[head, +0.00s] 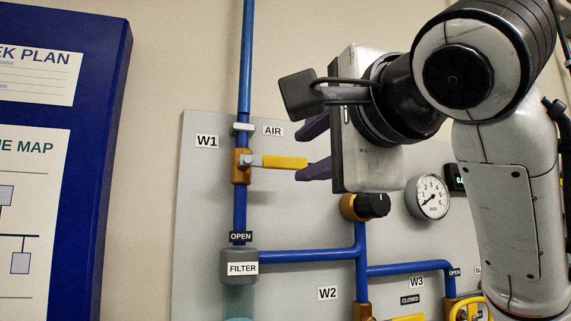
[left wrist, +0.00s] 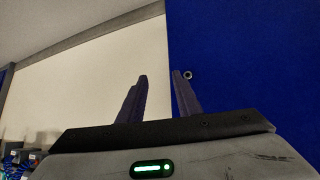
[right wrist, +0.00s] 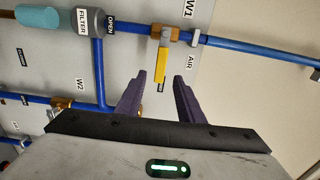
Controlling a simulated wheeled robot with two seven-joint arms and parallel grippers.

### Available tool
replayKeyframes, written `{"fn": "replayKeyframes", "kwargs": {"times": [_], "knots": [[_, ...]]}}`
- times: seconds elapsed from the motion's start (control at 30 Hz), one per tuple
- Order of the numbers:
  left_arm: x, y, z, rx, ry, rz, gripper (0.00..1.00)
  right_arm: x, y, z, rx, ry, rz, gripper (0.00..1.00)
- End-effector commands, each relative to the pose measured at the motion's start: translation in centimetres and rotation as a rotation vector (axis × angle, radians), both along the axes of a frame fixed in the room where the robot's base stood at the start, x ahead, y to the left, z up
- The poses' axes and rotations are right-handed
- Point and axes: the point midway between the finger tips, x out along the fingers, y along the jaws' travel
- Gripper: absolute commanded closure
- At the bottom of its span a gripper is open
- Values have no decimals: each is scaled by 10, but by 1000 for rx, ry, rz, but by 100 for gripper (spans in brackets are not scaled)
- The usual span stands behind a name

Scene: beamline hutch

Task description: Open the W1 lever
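The W1 lever (head: 285,162) is a yellow handle on a brass valve (head: 241,167) in the vertical blue pipe. It points right, across the pipe. In the right wrist view the lever (right wrist: 160,66) shows between my right fingertips. My right gripper (head: 315,148) is open, with dark purple fingers close to the lever's free end; I cannot tell whether they touch it. An OPEN label (head: 241,237) sits below the valve on the pipe's line. My left gripper (left wrist: 160,76) is open and empty, facing the wall and a blue board; it is not in the head view.
A black knob (head: 373,205) and a round gauge (head: 432,196) are right of the lever, below my right gripper. The filter (head: 240,265) is below the valve. W2 (head: 327,293) and W3 (head: 417,282) are labelled lower right. A blue-framed board (head: 112,75) stands at left.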

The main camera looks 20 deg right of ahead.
Motion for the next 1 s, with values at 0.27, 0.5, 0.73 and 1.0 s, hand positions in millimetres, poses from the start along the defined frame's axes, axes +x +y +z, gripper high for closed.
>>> {"fn": "replayKeyframes", "kwargs": {"times": [0.27, 0.5, 0.73, 1.0], "knots": [[-13, 2, 5, -2, 24, 5, 69, 54, 0, 1, 0, 5, -4, 66], [-16, 8, 4, 7, 34, 12, 69, 79, 2, 0, -1, 3, -1, 66], [-10, 9, 7, 7, 22, 13, 69, 83, 3, -1, -1, 1, 1, 66], [-7, 8, 9, 6, 16, 12, 69, 82, 3, -1, -1, 1, 1, 94]]}}
